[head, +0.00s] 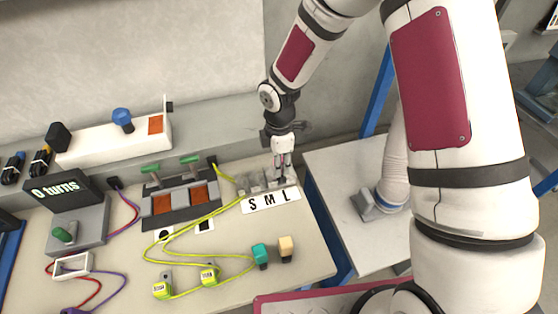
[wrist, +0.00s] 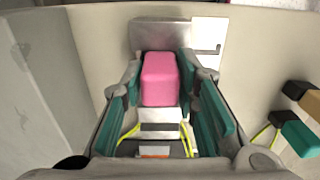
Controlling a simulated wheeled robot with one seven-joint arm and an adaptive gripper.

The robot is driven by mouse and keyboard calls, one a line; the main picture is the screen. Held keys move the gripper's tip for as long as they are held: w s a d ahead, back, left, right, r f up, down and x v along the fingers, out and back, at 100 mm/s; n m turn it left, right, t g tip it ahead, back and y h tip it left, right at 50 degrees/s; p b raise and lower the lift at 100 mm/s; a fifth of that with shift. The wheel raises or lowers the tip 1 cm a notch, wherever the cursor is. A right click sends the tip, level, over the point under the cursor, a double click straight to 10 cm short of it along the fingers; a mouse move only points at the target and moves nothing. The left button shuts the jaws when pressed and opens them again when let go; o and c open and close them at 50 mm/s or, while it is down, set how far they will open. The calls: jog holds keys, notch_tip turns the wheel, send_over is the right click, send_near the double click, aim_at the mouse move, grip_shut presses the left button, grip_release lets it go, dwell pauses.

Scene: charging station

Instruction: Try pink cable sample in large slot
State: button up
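A pink cable sample (wrist: 159,78) sits between the teal-padded fingers of my gripper (wrist: 160,88) in the wrist view, and the pads appear to press on its sides. In the head view my gripper (head: 283,172) points down at the right end of the grey slot row (head: 256,184), above the L of the S M L label (head: 270,200). In the wrist view a grey metal block (wrist: 160,33) lies just beyond the sample, beside the white label (wrist: 209,42). Whether the sample is inside the large slot is hidden.
A teal block (head: 260,256) and a tan block (head: 286,249) stand in front of the slots. Yellow cables (head: 185,235) loop across the left of the table. A "0 turns" display (head: 55,188) stands farther left. The table's right edge is close to my gripper.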

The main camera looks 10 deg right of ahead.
jog(key=shift+o, duration=1.2)
notch_tip(320, 180, up, 12)
dwell(0.4)
